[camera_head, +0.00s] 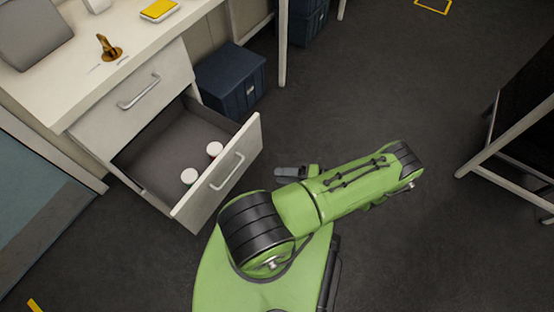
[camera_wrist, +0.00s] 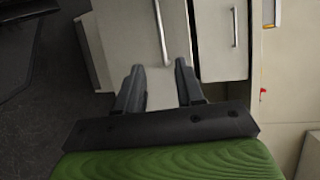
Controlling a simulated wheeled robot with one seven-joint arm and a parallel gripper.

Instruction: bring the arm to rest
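My arm (camera_head: 345,193) is bent over my base in the head view, folded out to the right. My gripper (camera_wrist: 159,68) shows in the wrist view with its two dark fingers apart and nothing between them. Beyond the fingertips are pale drawer fronts with handles. In the head view, a small grey part, apparently the gripper, shows just right of the open drawer; most of the wrist is hidden by the arm.
The lower drawer (camera_head: 245,148) stands open, with two white-capped containers (camera_head: 189,176) (camera_head: 214,149) inside. The upper drawer (camera_head: 135,95) is shut. A blue box (camera_head: 230,78) stands behind it. A dark-panelled, white-framed stand (camera_head: 490,150) is at right. Open floor (camera_head: 385,80) lies between.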

